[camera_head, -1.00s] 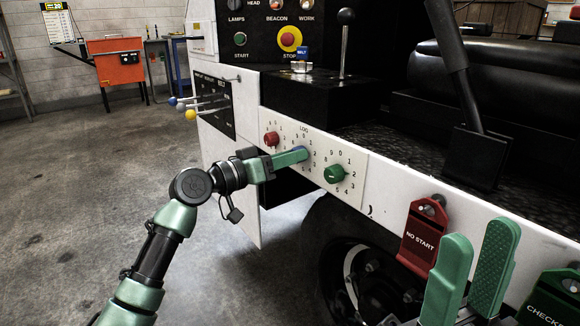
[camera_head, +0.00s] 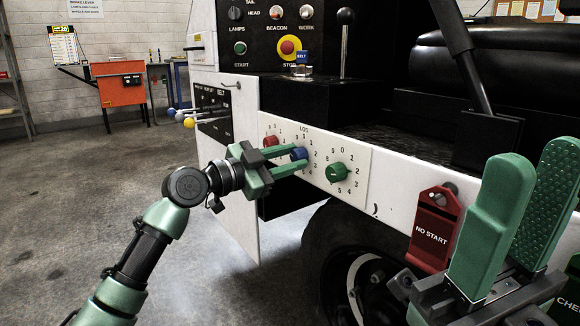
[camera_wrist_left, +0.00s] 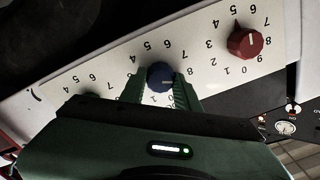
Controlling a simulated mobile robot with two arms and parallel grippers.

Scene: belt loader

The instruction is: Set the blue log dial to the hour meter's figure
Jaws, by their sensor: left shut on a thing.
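The blue log dial (camera_head: 299,153) sits between a red dial (camera_head: 270,141) and a green dial (camera_head: 336,172) on the white LOG plate (camera_head: 357,168). My left gripper (camera_head: 298,156) is shut on the blue dial, one finger on each side. In the left wrist view the blue dial (camera_wrist_left: 160,76) shows between the fingers, with a pale pointer mark on its face; the figure it points to is hard to read. My right gripper (camera_head: 515,215) is open and empty at the right foreground.
A red NO START tag (camera_head: 433,228) hangs right of the plate, near my right gripper. Levers with yellow and blue knobs (camera_head: 189,122) stick out left of the plate. A black wheel (camera_head: 350,265) is below. The floor at left is clear.

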